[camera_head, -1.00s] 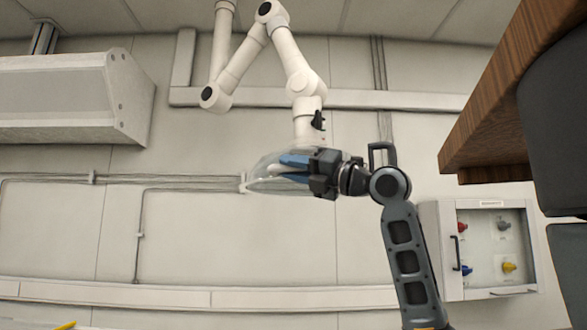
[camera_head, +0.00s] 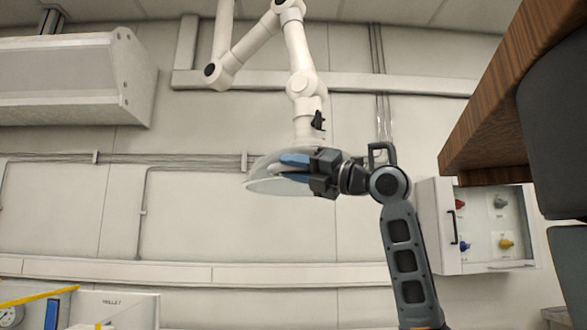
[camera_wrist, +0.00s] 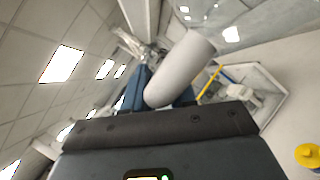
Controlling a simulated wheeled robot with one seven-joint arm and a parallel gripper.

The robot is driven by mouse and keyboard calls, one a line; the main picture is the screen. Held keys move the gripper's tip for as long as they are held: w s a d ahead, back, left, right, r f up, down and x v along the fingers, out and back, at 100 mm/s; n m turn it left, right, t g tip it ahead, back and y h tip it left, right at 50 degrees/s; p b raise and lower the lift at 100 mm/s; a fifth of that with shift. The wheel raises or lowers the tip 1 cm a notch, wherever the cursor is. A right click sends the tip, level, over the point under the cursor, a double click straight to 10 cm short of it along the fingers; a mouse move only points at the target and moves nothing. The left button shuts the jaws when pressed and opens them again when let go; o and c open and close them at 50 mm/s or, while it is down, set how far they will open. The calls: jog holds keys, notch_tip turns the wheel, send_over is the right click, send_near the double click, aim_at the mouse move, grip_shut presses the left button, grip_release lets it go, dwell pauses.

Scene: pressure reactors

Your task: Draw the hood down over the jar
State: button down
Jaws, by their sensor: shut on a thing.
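The hood (camera_head: 262,165) is a clear dome at the end of a jointed white arm that hangs from above. It shows in the middle of the head view, tilted, with its pale underside partly visible. My gripper (camera_head: 284,168) reaches in from the right with its blue fingers at the hood, seen through or against the clear shell. In the wrist view, the blue fingers are shut on a white cylinder (camera_wrist: 182,68), which appears to be part of the hood. I cannot make out the jar in either view.
A pale unit with a gauge (camera_head: 10,316) and a yellow edge stands at the lower left. A valve cabinet (camera_head: 447,225) is on the wall at right. A wooden top (camera_head: 490,130) overhangs at upper right. A white wall box (camera_head: 70,80) is at upper left.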

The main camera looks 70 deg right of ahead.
notch_tip(320, 180, down, 19)
jog(key=b, duration=1.6)
jog(key=shift+f, duration=0.2)
jog(key=c, duration=1)
grip_release()
jog(key=shift+v, duration=3.85)
